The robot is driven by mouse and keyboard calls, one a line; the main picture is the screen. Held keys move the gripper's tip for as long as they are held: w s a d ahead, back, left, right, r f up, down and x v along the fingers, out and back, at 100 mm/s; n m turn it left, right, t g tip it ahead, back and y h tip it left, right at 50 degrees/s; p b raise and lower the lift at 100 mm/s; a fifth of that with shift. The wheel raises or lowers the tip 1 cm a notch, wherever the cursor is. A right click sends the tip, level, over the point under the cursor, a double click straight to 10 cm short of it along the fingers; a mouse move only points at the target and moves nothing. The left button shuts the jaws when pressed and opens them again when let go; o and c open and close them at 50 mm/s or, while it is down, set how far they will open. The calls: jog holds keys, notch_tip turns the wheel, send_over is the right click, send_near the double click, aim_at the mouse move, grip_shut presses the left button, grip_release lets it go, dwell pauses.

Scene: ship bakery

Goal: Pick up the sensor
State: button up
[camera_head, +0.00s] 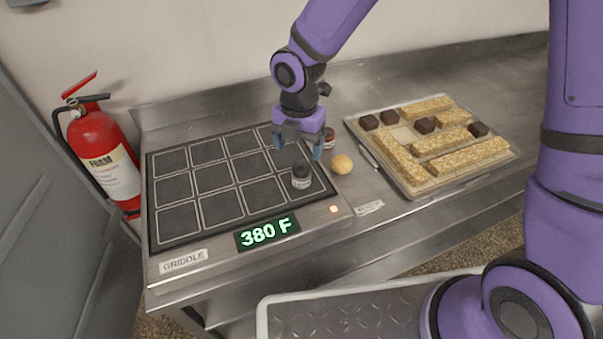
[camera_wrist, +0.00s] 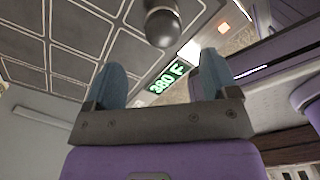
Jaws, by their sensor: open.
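No thing in view is labelled as a sensor, and I cannot tell for certain which one it is. A small dark-topped cylinder with a pale label band (camera_head: 301,176) stands upright on the right part of the black griddle (camera_head: 182,217). A dark rounded object, seemingly the same one, shows in the wrist view (camera_wrist: 162,27), ahead of the fingertips. My gripper (camera_head: 298,146) is open and empty, pointing down over the griddle, above and slightly behind the cylinder. In the wrist view my gripper's blue fingers (camera_wrist: 162,80) are spread wide with nothing between them.
A small reddish jar (camera_head: 328,138) and a yellow ball (camera_head: 342,163) sit close right of my gripper. A tray (camera_head: 420,192) with bars and dark cubes lies further right. The green 380 F display (camera_head: 267,232) is at the griddle's front. A fire extinguisher (camera_head: 103,155) stands left.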

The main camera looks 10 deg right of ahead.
aim_at(301, 164)
jog(key=f, duration=1)
jog(key=shift+d, duration=0.25)
jog(key=shift+c, duration=0.5)
jog(key=shift+w+r, duration=0.1)
jog(key=c, duration=1.1)
jog(key=shift+r, duration=0.2)
